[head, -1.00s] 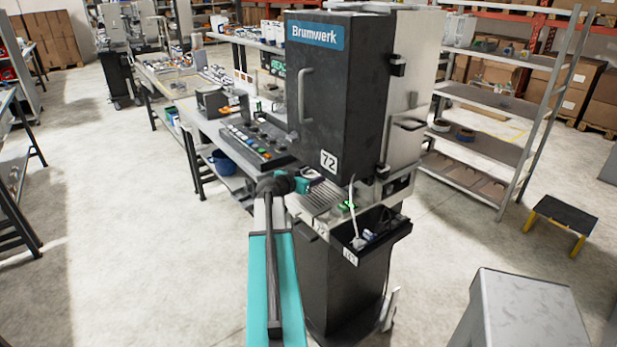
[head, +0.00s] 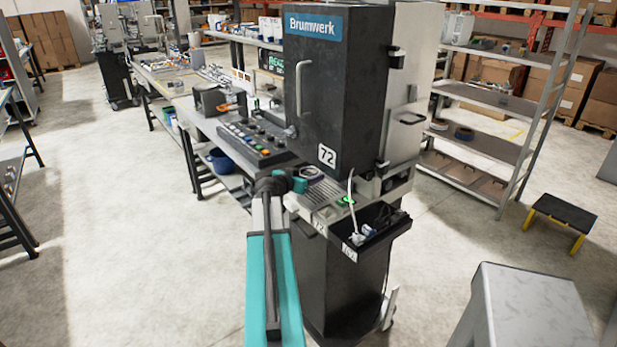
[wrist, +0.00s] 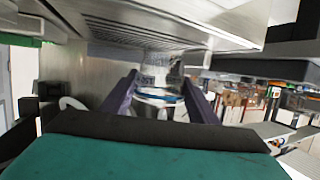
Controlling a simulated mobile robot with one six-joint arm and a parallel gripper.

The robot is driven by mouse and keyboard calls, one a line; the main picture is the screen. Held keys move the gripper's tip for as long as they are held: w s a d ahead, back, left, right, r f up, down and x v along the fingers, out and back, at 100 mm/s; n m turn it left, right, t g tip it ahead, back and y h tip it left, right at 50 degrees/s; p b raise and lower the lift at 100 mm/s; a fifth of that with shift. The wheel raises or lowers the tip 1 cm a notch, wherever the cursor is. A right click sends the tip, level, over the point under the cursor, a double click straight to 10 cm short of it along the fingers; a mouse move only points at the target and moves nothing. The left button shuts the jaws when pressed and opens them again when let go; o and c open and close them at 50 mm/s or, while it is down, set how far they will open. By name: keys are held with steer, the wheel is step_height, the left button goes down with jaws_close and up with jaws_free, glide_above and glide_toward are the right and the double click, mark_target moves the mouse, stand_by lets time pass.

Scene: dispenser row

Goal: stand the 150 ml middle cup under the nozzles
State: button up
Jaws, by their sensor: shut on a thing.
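My gripper (wrist: 160,98) is shut on a pale cup (wrist: 158,112) with a blue band, held between its two dark fingers in the wrist view. The cup's lower part is hidden behind my wrist, and its volume mark cannot be read. In the head view my gripper (head: 298,181) reaches in at the front of the black Brumwerk dispenser (head: 340,90), low over the slotted metal drip tray (head: 328,212). The cup cannot be made out clearly there. I cannot make out the nozzles, or whether the cup touches the tray.
A button panel (head: 255,140) lies left of the dispenser. A black bin (head: 372,228) with small items and a cable hangs at its front right. A grey block (head: 525,310) and a yellow-legged step stool (head: 562,218) stand right.

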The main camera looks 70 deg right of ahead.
steer(key=shift+f+b, duration=0.6)
steer(key=shift+b, duration=0.5)
stand_by(0.6)
steer(key=o, duration=1.1)
steer(key=b+v, duration=0.3)
steer(key=v, duration=0.9)
steer(key=shift+a, duration=0.1)
steer(key=shift+b+v, duration=0.35)
steer(key=shift+v, duration=0.5)
steer(key=shift+w, duration=0.1)
